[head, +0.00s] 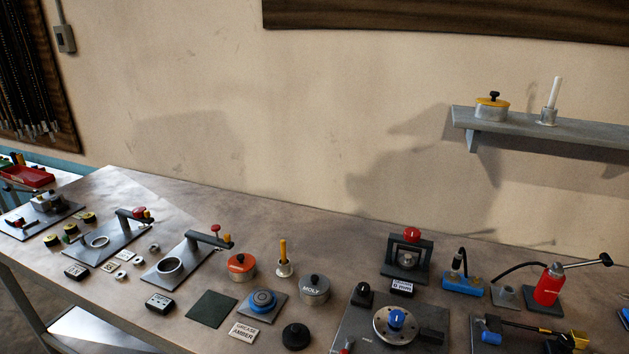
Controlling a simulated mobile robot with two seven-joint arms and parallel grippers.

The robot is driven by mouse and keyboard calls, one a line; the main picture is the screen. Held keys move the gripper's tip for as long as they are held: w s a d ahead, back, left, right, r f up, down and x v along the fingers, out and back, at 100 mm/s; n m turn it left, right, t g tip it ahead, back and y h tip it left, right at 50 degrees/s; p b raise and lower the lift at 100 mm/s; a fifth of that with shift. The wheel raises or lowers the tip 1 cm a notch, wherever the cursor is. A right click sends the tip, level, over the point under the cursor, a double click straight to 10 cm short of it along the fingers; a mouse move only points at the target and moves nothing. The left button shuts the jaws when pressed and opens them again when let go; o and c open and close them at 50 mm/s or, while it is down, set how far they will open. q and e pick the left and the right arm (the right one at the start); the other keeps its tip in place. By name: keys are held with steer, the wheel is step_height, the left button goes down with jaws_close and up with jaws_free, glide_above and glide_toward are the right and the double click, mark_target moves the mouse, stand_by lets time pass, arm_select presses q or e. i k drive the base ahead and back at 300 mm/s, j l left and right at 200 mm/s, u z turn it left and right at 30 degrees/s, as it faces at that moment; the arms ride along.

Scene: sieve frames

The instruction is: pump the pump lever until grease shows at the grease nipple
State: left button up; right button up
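A red pump body (548,286) stands on a dark plate at the right of the bench. Its pump lever (585,264) is a pale rod with a black knob, reaching right and slightly up from the pump's top. A black hose (515,267) arches from the pump to the left, toward a blue block (462,285) with a dark upright fitting. I cannot make out which small part is the grease nipple, and no grease can be told at this size. Neither of my grippers is in view.
A dark stand with a red knob (411,234) is left of the blue block. A plate with a round flange (396,325) is in front. A MOLY tin (314,289) and orange-lidded tin (242,266) stand mid-bench. A wall shelf (560,130) is above right.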

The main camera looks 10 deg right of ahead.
mark_target(604, 257)
steer(key=z, duration=1.8)
